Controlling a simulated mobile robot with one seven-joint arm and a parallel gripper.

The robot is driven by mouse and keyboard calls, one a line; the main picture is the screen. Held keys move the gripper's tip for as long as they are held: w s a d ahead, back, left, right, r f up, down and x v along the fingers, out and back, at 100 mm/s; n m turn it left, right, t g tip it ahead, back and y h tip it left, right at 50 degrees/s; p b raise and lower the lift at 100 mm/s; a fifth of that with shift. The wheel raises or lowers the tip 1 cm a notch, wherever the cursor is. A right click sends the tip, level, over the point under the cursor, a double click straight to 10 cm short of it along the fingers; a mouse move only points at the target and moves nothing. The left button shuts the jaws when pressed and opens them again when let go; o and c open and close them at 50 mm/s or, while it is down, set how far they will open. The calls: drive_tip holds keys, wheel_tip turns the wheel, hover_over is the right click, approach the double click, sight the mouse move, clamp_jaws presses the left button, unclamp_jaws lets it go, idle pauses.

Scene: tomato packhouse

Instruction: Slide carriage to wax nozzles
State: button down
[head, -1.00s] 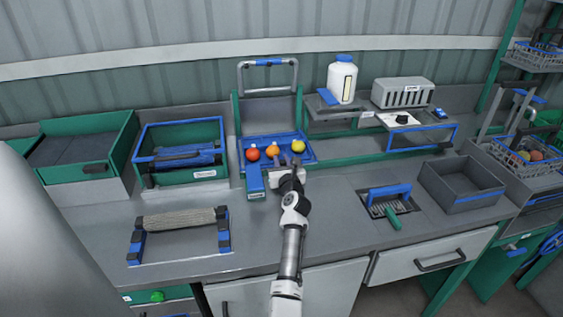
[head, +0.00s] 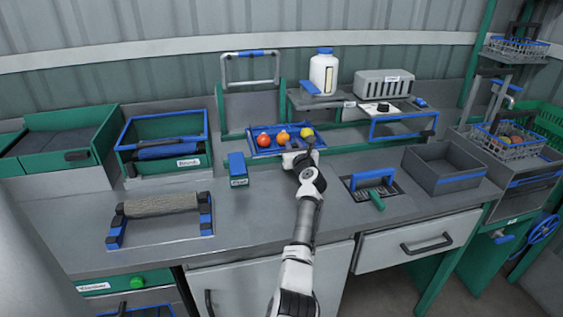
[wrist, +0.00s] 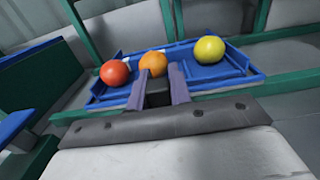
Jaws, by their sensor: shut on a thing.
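The carriage is a shallow blue tray (head: 262,151) on a green rail at the back of the bench. It carries a red, an orange and a yellow tomato in a row, and also shows in the wrist view (wrist: 222,72). My gripper (head: 299,149) is at its front edge. In the wrist view its two fingers (wrist: 159,82) are closed around a dark part at the tray's front, just below the orange tomato; the fingers partly hide this part. I cannot make out the wax nozzles; a shelf with a white bottle (head: 323,73) stands to the right of the carriage.
A blue-topped green block (head: 238,168) stands left of the carriage, apart from it. A vented grey box (head: 383,83) and a blue frame (head: 403,136) are to the right.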

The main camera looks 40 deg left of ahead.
drive_tip(key=w+d+b, duration=0.1)
drive_tip(key=w+d, duration=0.1)
drive_tip(key=w, duration=0.1)
drive_tip(key=w+d+b, duration=0.2)
drive_tip(key=w+d, duration=0.1)
drive_tip(key=shift+w+d, duration=0.15)
drive_tip(key=shift+d, duration=0.1)
drive_tip(key=c, duration=1.3)
unclamp_jaws()
drive_tip(key=shift+a, duration=0.1)
drive_tip(key=v, duration=1.4)
drive_tip(key=shift+a, duration=0.1)
